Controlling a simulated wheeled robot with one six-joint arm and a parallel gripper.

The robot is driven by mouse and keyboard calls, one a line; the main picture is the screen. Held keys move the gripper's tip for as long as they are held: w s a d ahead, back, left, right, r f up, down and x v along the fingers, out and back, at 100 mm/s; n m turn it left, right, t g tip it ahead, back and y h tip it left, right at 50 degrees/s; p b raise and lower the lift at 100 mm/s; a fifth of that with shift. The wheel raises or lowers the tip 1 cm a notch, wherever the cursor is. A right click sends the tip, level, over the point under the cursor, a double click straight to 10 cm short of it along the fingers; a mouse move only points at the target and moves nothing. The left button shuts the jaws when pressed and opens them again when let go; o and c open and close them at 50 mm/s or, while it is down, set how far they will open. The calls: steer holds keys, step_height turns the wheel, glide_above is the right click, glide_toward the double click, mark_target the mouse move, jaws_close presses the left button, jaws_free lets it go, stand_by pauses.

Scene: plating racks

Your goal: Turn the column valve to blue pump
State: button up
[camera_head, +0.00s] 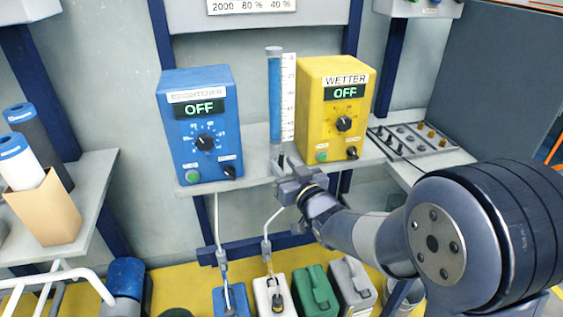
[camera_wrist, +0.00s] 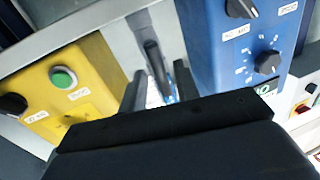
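The blue pump (camera_head: 199,125) is a blue box with a lit OFF display, a dial and a green button. It fills the right of the wrist view (camera_wrist: 235,60). The column (camera_head: 275,95), a clear tube with blue liquid and a white scale, stands between it and the yellow WETTER box (camera_head: 331,108). My gripper (camera_head: 286,165) is at the column's foot and hides most of the valve there. In the wrist view, a dark grey lever-like part (camera_wrist: 154,60), apparently the valve handle, shows between my gripper's parted fingers (camera_wrist: 160,88). I cannot tell whether they touch it.
The yellow box stands close on the right of my gripper, with a tray of small knobs (camera_head: 415,138) beyond it. Coloured canisters (camera_head: 317,290) stand below the shelf (camera_head: 245,178). A left shelf (camera_head: 75,222) holds rolls in a brown box.

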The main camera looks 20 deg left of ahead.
steer(key=shift+x, duration=1.15)
steer(key=shift+c, duration=0.3)
jaws_close()
